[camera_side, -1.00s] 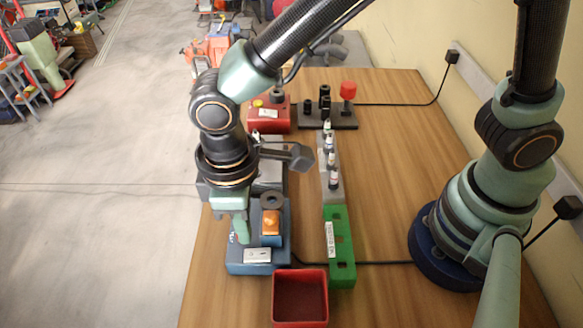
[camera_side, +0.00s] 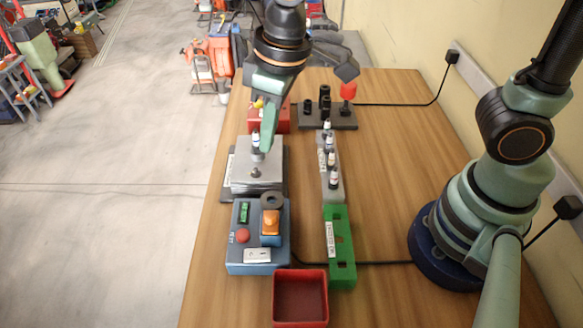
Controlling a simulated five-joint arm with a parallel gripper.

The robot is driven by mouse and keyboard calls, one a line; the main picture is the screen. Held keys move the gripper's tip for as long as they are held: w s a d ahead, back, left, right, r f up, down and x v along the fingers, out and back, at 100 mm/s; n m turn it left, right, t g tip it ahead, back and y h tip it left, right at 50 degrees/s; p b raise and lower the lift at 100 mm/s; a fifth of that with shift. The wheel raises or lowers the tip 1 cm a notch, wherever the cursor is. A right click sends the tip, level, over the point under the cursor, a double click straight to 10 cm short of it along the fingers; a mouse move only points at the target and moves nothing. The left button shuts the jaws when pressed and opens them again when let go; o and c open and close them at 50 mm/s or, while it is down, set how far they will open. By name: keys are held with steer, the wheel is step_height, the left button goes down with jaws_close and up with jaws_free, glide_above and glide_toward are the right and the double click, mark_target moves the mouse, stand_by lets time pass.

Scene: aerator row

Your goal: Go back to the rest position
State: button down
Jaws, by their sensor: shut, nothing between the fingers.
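My gripper (camera_side: 268,138) is shut and empty. Its green fingers point down above the far part of the table, in front of the red box (camera_side: 270,115). In the picture its tip is close to a small dark bottle with a white top (camera_side: 256,144) on the grey block; I cannot tell whether they touch. The grey block (camera_side: 257,177) also carries a small knob. My arm's base stands at the right side of the table.
A blue box (camera_side: 240,258) with an orange part, red button and green display stands at the near left. A grey rack (camera_side: 333,190) holds several small bottles. A green holder (camera_side: 341,250), a red bin (camera_side: 300,297) and a black stand (camera_side: 340,120) are on the wooden table (camera_side: 400,180).

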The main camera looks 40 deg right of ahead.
steer(key=d+r+m+t, duration=0.2)
steer(key=d+r+m, duration=0.1)
steer(key=d, duration=0.6)
steer(key=s+d+r+m+t+h, duration=0.1)
steer(key=d+r+m+t, duration=0.1)
steer(key=d, duration=0.7)
steer(key=shift+s+d+r+m, duration=0.15)
steer(key=shift+d+r+m, duration=0.25)
steer(key=shift+r, duration=0.15)
